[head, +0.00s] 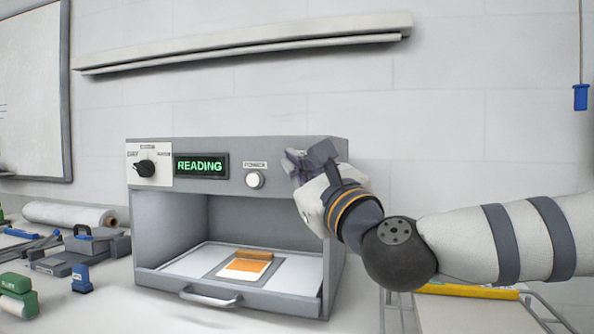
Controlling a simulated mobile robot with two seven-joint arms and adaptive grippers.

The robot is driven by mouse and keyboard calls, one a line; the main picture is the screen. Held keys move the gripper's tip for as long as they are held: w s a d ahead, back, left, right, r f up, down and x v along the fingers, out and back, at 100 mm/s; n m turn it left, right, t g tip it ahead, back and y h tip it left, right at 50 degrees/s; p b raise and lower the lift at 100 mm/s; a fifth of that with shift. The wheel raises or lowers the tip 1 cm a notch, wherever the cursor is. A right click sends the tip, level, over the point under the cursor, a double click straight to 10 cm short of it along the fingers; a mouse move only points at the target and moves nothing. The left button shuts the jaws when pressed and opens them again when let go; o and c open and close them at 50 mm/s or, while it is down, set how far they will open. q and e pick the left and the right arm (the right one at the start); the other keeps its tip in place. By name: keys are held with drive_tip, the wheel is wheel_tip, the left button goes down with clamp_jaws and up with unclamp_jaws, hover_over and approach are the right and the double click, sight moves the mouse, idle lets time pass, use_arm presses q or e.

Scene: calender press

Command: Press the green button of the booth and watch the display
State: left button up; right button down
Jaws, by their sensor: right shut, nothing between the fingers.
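The grey booth (235,150) stands on the bench with an open front. Its display (201,166) shows "READING" in green letters. A black knob (146,168) is left of the display. A round white button (255,180) under a small label is right of it. I see no green button; the panel's right end is partly hidden by my right gripper. My right gripper (296,165) is shut and empty, in front of that right end of the panel; I cannot tell whether it touches it. My left gripper is not in view.
A drawer tray (190,262) with a handle holds an orange and white sample (246,264) inside the booth. At left are a white roll (68,214), a grey device (80,250), and green (18,295) and blue (81,279) small items. A blue pull handle (580,97) hangs at upper right.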

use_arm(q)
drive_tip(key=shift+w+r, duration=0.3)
use_arm(e)
drive_tip(key=shift+s+a, duration=0.2)
drive_tip(key=shift+s, duration=0.55)
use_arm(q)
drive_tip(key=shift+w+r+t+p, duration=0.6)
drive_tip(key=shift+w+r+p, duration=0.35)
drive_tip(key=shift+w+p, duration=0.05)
use_arm(e)
drive_tip(key=s, duration=0.1)
drive_tip(key=s+a, duration=0.1)
drive_tip(key=s, duration=0.2)
drive_tip(key=shift+s+a, duration=0.3)
drive_tip(key=shift+s, duration=0.1)
drive_tip(key=shift+f, duration=0.1)
